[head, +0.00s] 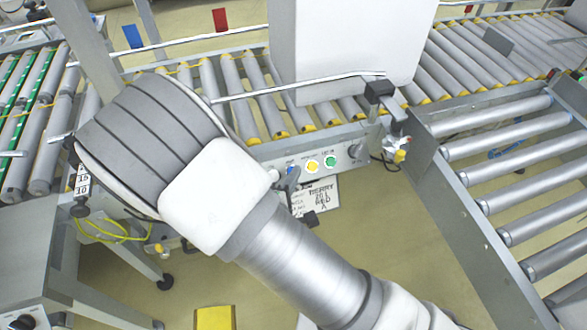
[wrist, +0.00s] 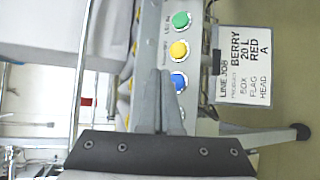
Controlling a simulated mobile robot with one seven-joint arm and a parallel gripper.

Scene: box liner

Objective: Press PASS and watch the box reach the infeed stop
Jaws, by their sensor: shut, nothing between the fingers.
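The button panel (head: 346,160) on the conveyor's side carries a blue button (head: 291,169), a yellow button (head: 312,166) and a green button (head: 331,161). I cannot read which one is marked PASS. In the wrist view the green (wrist: 181,20), yellow (wrist: 179,50) and blue (wrist: 179,81) buttons form a column. My gripper (wrist: 165,74) is shut and empty, its tips beside the blue button; contact cannot be told. In the head view my gripper (head: 288,179) is partly hidden by my arm. A large pale block (head: 350,40) stands over the rollers; I cannot tell whether it is the box.
A job card (wrist: 245,66) reading BERRY 20 L, RED, A hangs below the panel. A roller conveyor (head: 460,60) runs behind it, with another roller section (head: 515,148) at right. A black-topped fitting (head: 380,92) stands at the panel's right end. A yellow patch (head: 214,318) lies on the floor.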

